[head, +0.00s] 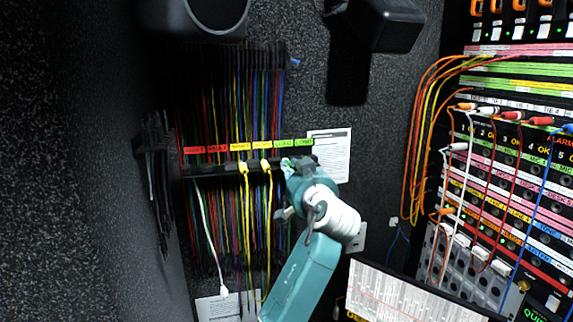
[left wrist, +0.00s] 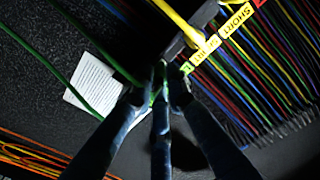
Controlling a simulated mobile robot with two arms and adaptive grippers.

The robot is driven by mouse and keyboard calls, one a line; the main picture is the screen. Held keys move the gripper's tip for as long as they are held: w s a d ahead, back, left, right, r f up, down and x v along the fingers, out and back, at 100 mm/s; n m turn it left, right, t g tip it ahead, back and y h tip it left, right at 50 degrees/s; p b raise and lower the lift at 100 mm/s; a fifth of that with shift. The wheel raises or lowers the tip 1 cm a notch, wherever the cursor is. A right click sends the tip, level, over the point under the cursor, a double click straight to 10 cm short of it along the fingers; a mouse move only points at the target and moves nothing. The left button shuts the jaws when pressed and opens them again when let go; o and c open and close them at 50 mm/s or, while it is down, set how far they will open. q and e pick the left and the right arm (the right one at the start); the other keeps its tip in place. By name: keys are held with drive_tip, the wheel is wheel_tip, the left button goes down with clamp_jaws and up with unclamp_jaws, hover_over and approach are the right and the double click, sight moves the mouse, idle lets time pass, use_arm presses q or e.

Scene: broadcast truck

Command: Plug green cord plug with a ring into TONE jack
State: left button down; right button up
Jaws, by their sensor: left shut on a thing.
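My left gripper (head: 292,168) is at the right part of the cord rack, just under the green labels. In the left wrist view its fingers (left wrist: 163,78) are closed together at the edge of the dark rack bar. A bit of green cord (left wrist: 152,98) shows between the fingers, so they are shut on the green cord plug, which is mostly hidden. I cannot make out its ring. The jack panel (head: 510,150) is on the right, far from the gripper. My right gripper is not in view.
Yellow cords (head: 246,195) hang from the rack just left of the gripper. A white cord (head: 207,225) hangs farther left. Orange, red, white and blue cords (head: 417,130) drape over the jack panel. A slanted monitor (head: 415,295) stands low in front.

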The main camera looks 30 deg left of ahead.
use_arm(q)
drive_tip(key=shift+r, duration=0.1)
idle(0.3)
wheel_tip(320, 180, up, 2)
drive_tip(key=shift+r, duration=0.15)
idle(0.5)
drive_tip(key=shift+d, duration=0.1)
drive_tip(key=shift+v, duration=1.5)
